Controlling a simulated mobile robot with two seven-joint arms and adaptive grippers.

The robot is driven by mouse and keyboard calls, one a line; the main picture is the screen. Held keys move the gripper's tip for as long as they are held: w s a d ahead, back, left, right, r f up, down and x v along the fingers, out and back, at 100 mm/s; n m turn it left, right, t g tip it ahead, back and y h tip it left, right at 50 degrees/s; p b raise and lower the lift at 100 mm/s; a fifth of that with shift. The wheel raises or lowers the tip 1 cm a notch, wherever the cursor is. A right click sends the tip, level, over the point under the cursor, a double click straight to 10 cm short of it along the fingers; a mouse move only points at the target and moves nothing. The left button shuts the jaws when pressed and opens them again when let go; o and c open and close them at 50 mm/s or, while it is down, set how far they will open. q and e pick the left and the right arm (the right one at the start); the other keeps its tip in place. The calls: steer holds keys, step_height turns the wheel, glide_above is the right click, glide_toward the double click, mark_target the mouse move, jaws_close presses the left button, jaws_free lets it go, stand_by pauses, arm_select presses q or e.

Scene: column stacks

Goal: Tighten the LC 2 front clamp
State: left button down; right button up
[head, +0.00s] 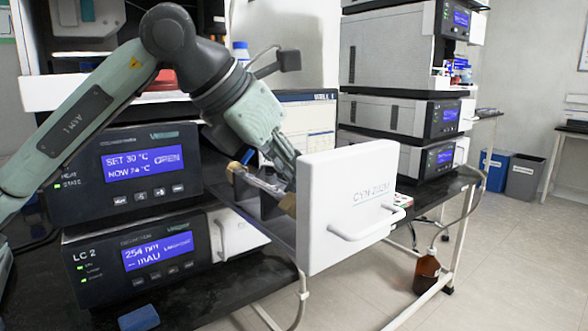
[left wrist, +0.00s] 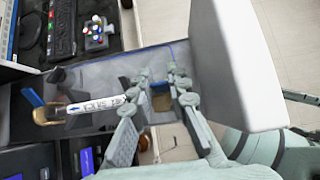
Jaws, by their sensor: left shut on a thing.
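A drawer with a white front panel (head: 350,205) stands pulled out beside the unit labelled LC 2 (head: 140,265). A clear column with a printed label (head: 262,184) lies along the drawer; its label (left wrist: 97,104) also shows in the left wrist view. A brass rear fitting (left wrist: 42,116) with a blue part is at its far end. The brass front clamp (head: 288,204) is close behind the panel, largely hidden by my fingers. My left gripper (left wrist: 158,82) is shut on the front clamp, a brass part of which shows between the fingers. My right gripper is out of view.
A temperature unit (head: 150,170) reading SET 30 °C sits on the LC 2 unit. More instruments (head: 400,125) are stacked behind the drawer. Blue (head: 494,170) and grey (head: 523,177) bins stand at the right; the floor there is clear.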

arm_select(q)
steer(key=g+y, duration=0.1)
steer(key=d+g+y, duration=0.1)
steer(key=y, duration=0.1)
steer(key=w+g+y, duration=0.1)
steer(key=shift+w+d+f, duration=0.1)
steer(key=shift+d+f, duration=0.1)
steer(key=shift+d, duration=0.15)
steer(key=shift+w+d+f+g+y, duration=0.15)
steer(key=shift+f+g+y, duration=0.1)
steer(key=shift+g+y, duration=0.3)
steer(key=shift+w+d+f+g+y, duration=0.1)
steer(key=shift+d+f+g+y, duration=0.2)
steer(key=shift+y, duration=0.45)
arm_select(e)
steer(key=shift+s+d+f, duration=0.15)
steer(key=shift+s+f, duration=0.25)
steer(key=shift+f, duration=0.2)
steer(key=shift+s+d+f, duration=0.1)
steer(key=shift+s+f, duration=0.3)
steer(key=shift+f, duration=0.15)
arm_select(q)
steer(key=shift+a+g, duration=0.15)
steer(key=shift+g, duration=0.1)
steer(key=c, duration=1.4)
jaws_free()
steer(key=shift+c, duration=0.2)
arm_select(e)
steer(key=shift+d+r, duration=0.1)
